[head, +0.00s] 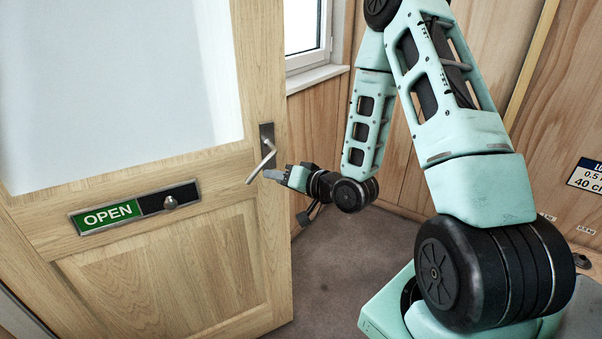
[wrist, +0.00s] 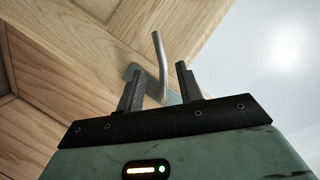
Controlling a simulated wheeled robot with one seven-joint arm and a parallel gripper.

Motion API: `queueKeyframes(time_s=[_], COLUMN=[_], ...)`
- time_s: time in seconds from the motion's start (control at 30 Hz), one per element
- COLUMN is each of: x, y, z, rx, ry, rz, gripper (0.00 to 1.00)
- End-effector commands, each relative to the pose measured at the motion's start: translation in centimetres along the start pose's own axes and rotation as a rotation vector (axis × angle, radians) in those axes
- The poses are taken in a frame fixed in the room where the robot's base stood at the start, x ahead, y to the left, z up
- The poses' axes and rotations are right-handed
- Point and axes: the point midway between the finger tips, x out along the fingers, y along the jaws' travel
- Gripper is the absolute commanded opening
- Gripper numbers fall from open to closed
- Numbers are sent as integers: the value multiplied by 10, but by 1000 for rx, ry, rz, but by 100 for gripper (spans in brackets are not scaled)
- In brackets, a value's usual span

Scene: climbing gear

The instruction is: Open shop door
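The shop door (head: 160,262) is pale wood with a large frosted pane. It fills the left of the head view, and its right edge stands clear of the wall with floor beside it, so it looks ajar. Its metal lever handle (head: 262,162) slants down to the left from a dark plate. My gripper (head: 270,175) is at the handle, just right of the lever. In the wrist view my gripper (wrist: 158,84) has its two fingers apart, with the handle (wrist: 159,58) showing between them. Whether a finger touches it cannot be told.
A green OPEN sign (head: 108,215) with a sliding knob is on the door below the pane. A window (head: 305,28) and wood-panelled walls (head: 560,90) stand behind. The grey floor (head: 345,250) between door and my base is clear.

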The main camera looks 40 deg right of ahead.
Motion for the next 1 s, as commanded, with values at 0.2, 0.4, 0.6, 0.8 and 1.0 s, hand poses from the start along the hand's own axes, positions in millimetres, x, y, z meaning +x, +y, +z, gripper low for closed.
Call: queueKeyframes(time_s=[0.2, 0.4, 0.6, 0.8, 1.0], x=[-20, -36, -55, -65, -67], y=[-4, -4, -2, -1, 0], z=[-5, -4, -3, -1, 0], rx=[4, 5, 4, 3, 1], ry=[-2, -2, -1, 0, 1], rz=[3, 4, 4, 2, 1], gripper=[36, 36, 36, 36, 36])
